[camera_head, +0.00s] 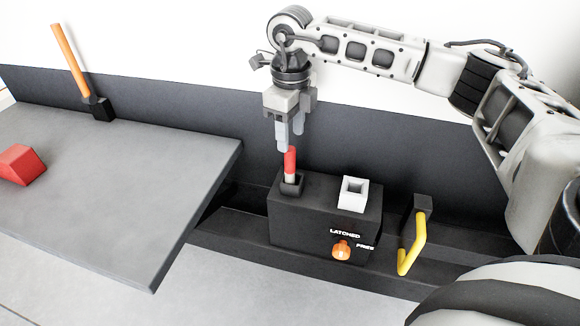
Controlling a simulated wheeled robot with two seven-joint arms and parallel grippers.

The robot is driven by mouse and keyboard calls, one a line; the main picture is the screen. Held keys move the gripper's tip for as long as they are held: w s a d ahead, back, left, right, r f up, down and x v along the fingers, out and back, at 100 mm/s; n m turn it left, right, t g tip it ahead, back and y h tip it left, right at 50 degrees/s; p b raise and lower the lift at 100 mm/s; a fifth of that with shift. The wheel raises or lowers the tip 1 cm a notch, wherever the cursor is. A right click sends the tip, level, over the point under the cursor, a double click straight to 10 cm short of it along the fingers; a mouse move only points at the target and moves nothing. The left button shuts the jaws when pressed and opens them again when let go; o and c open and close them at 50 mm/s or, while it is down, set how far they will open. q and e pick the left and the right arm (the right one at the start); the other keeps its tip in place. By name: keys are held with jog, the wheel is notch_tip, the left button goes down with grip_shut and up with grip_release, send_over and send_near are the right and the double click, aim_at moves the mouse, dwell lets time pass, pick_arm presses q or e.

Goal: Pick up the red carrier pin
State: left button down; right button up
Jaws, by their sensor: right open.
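The red carrier pin (290,162) stands upright in a dark socket on top of the black box (312,228), with a pale band below its red top. My right gripper (290,142) points down just above the pin, its fingers open. The fingertips are close to the pin's top; I cannot tell whether they touch it. My left gripper is not in view.
A white square socket (353,194) sits on the box beside the pin. An orange knob (342,250) is on its front by LATCHED and FREE labels. A yellow handle (412,250) stands right. A grey panel (120,190) at left bears a red block (22,165); an orange-handled lever (70,60) stands behind.

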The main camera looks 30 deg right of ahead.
aim_at(289, 157)
jog(key=f, duration=0.2)
jog(key=f+p, duration=0.1)
jog(key=f, duration=0.4)
jog(key=shift+w+f, duration=0.2)
jog(key=shift+w, duration=0.05)
jog(key=shift+c, duration=0.4)
grip_shut()
